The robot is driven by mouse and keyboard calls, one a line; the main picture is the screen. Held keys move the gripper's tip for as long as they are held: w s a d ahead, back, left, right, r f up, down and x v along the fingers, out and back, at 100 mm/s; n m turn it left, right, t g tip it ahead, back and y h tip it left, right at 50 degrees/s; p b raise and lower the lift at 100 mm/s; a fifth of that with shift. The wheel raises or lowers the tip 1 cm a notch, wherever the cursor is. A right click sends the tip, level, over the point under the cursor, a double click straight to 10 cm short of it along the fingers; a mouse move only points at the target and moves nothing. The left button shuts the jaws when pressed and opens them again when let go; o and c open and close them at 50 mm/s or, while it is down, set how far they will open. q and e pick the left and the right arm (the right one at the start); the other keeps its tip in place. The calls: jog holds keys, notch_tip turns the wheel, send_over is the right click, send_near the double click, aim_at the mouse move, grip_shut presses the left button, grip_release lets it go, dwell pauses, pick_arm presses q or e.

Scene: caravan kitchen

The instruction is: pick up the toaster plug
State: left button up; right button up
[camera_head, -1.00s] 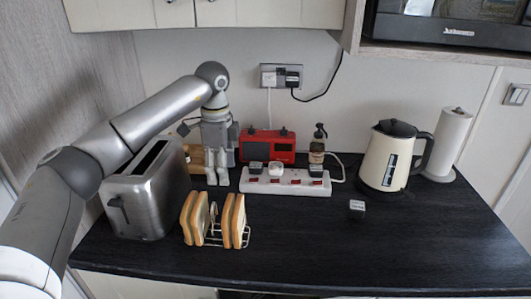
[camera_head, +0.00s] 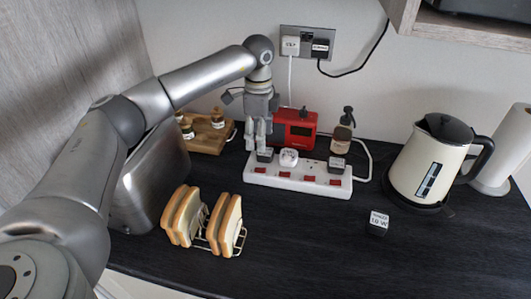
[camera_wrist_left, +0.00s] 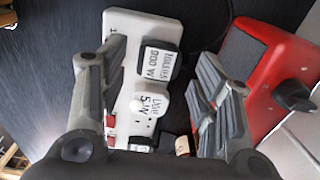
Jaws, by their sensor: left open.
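The toaster plug appears to be the black plug with a white label reading "900 W" (camera_wrist_left: 160,62); its name is hard to read. It sits at the left end of the white power strip (camera_head: 297,181), where it also shows in the head view (camera_head: 265,155). My left gripper (camera_head: 256,140) is open, pointing down over that end of the strip. In the left wrist view its fingers (camera_wrist_left: 165,90) stand on either side of the plug, apart from it. The silver toaster (camera_head: 150,178) is partly hidden behind my left arm. My right gripper is not in view.
A white plug (camera_wrist_left: 150,103) sits beside the black one. Another black plug (camera_head: 336,165) is farther right on the strip. The red radio (camera_head: 296,129) stands close behind. The toast rack (camera_head: 208,222), kettle (camera_head: 432,165) and loose black plug (camera_head: 378,222) are nearby.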

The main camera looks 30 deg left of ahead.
aim_at(265, 156)
pick_arm(q)
jog(key=f, duration=0.1)
jog(key=f+p, duration=0.1)
jog(key=f, duration=0.1)
jog(key=d+f+p, duration=0.1)
jog(key=shift+w+f, duration=0.2)
jog(key=shift+w, duration=0.05)
jog(key=shift+a+f, duration=0.1)
jog(key=shift+f, duration=0.4)
jog(key=c, duration=0.7)
jog(key=shift+c, duration=0.4)
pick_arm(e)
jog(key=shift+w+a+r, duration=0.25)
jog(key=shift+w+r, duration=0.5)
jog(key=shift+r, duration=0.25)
pick_arm(q)
jog(key=shift+r, duration=0.15)
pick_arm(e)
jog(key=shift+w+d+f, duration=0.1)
